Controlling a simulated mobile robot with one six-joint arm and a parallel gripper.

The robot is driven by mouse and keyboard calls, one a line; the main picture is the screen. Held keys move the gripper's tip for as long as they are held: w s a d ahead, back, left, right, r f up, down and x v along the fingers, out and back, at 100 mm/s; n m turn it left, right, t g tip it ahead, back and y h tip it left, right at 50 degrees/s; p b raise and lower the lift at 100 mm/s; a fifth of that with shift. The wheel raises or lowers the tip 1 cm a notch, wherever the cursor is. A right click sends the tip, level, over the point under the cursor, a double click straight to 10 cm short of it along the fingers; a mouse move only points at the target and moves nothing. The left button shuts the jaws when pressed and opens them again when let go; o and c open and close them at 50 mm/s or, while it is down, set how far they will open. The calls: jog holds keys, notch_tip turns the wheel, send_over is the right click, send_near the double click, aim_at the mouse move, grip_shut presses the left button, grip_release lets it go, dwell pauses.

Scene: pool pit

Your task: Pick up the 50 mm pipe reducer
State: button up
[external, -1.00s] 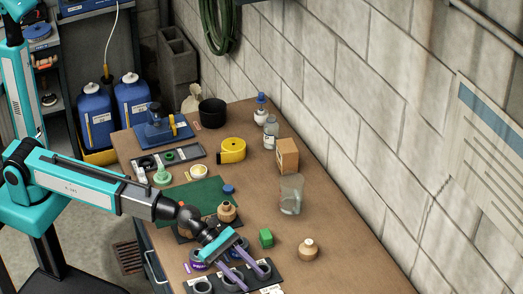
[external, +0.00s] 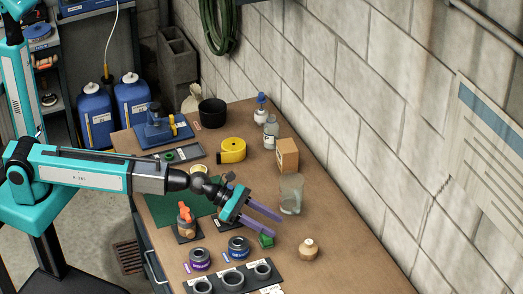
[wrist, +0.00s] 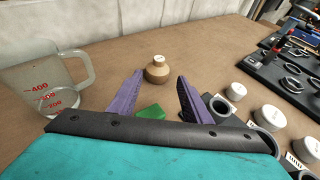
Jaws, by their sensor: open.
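A tan, stepped round piece with a pale narrower top (external: 308,250) stands upright on the bench; it looks like the reducer, but no size marking is readable. In the wrist view it (wrist: 157,70) shows between the fingers, beyond their tips. My gripper (external: 277,226) is open and empty, its purple fingers pointing right over the bench, apart from the tan piece. A green block (external: 266,241) lies just below the fingers in the external view and between them, nearer than the tan piece, in the wrist view.
A clear measuring beaker (external: 291,194) stands close to the left of my gripper as the wrist view shows. A black tray with grey rings (external: 232,277) lies to the right there. Bench around the tan piece is clear.

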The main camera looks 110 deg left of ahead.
aim_at(306, 241)
jog(key=shift+p+x, duration=0.75)
jog(key=shift+x, duration=3.55)
jog(key=shift+r+p+x, duration=0.15)
jog(key=shift+p+x, duration=0.2)
jog(key=shift+x, duration=0.4)
jog(key=shift+r+p+x, duration=0.1)
jog(key=shift+p+x, duration=0.25)
jog(key=shift+x, duration=1.6)
jog(key=shift+a, duration=0.15)
jog(key=shift+s, duration=0.1)
grip_shut()
